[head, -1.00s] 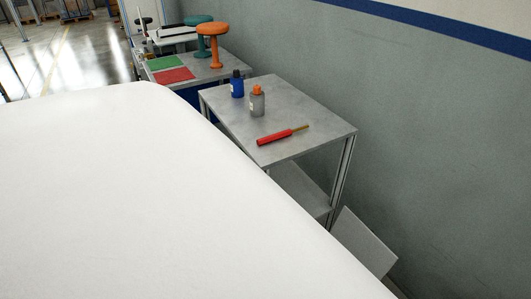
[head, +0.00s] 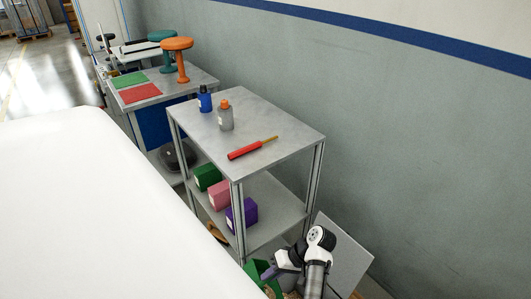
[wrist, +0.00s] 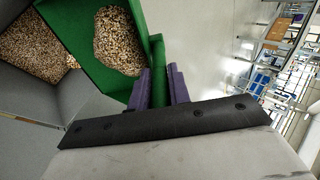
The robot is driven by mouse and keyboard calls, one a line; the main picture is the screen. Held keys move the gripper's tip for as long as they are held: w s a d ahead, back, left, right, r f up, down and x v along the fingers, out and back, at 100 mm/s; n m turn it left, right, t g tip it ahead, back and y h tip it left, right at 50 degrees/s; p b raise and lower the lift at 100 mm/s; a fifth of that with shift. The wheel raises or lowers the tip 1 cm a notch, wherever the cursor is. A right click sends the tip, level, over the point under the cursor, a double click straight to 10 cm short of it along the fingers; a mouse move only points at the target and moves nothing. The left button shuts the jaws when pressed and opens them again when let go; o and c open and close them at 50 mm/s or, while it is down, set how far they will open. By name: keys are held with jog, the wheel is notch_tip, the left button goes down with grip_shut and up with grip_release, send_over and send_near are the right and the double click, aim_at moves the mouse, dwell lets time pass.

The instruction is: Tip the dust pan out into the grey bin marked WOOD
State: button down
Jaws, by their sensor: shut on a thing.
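The green dust pan (wrist: 78,42) fills the upper middle of the wrist view and holds a heap of tan wood bits (wrist: 117,42). My gripper (wrist: 160,82) is shut on its green handle, between purple fingers. A grey bin (wrist: 35,98) lies at the left of the wrist view, beside and partly behind the pan, with similar bits (wrist: 30,42) inside. No marking on it can be read. In the head view my gripper (head: 272,272) and part of the pan (head: 256,270) show low at the bottom edge, in front of the shelf unit.
A grey shelf unit (head: 270,120) stands along the wall, with a blue bottle (head: 205,100), an orange-capped bottle (head: 225,117) and a red tool (head: 246,151) on top. Several coloured boxes sit on its lower shelf. A grey panel (head: 345,255) tilts close right of my arm.

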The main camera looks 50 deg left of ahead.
jog(key=shift+w+d+r+g+y+p, duration=0.1)
jog(key=shift+w+d+g+y+p, duration=0.25)
jog(key=shift+w+p, duration=0.45)
jog(key=shift+w+d+r+g+y+p, duration=0.15)
jog(key=shift+w+d+g+p, duration=0.15)
jog(key=shift+w+g+p, duration=0.5)
jog(key=shift+w+d+r+g+y+p, duration=0.1)
jog(key=shift+w+d+g+y+p, duration=0.35)
jog(key=shift+w, duration=0.6)
jog(key=shift+a+f+t+h, duration=0.1)
jog(key=shift+t+h, duration=0.2)
jog(key=shift+h, duration=0.05)
